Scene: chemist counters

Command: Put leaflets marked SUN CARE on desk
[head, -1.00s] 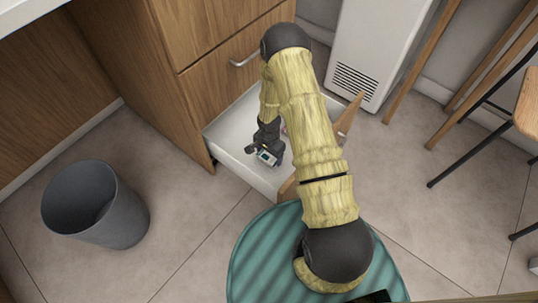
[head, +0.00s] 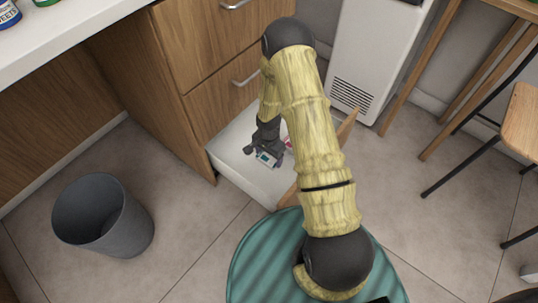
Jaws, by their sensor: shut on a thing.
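My gripper (head: 266,152) reaches down into the open bottom drawer (head: 225,150) of the wooden cabinet. It is shut on a small pale item with a dark teal patch (head: 265,158); the print on it is too small to read. A pink and white item (head: 288,144) shows just right of the gripper, partly hidden by my arm. The white desk top (head: 75,35) is at the upper left, well above the drawer.
A grey bin (head: 103,215) stands on the floor at the left. A white heater-like unit (head: 375,60) stands behind the drawer. A wooden stool (head: 520,125) is at the right. Jars (head: 8,14) stand on the desk at the upper left corner.

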